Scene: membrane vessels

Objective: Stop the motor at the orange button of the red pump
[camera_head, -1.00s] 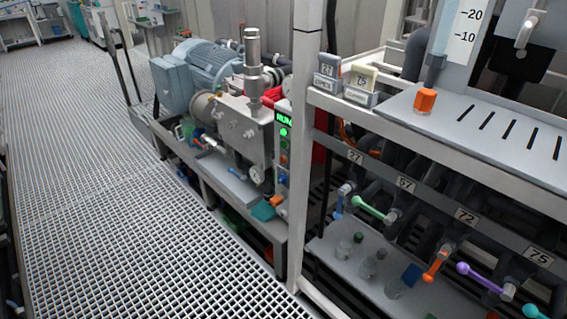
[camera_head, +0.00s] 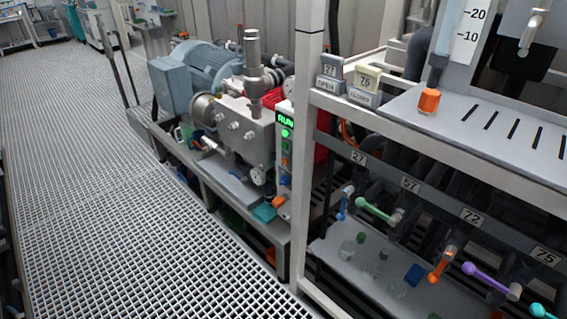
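The pump unit stands on a grey skid left of centre, with a blue motor (camera_head: 207,66) and a grey pump block (camera_head: 247,132). Red parts show behind the block (camera_head: 271,97). A narrow control panel (camera_head: 286,150) stands at its right side with a lit green RUN display (camera_head: 286,118). Below the display are a green lit lamp (camera_head: 286,133), a small orange button (camera_head: 285,161) and a blue knob (camera_head: 285,181). A larger orange piece (camera_head: 280,201) sits at the panel's lower end. Neither gripper is in view.
A white frame post (camera_head: 307,150) stands just right of the panel. The rack beside it carries coloured valve handles, such as an orange one (camera_head: 440,266), and a shelf with small bottles (camera_head: 360,245). The grating floor (camera_head: 120,200) at left is clear.

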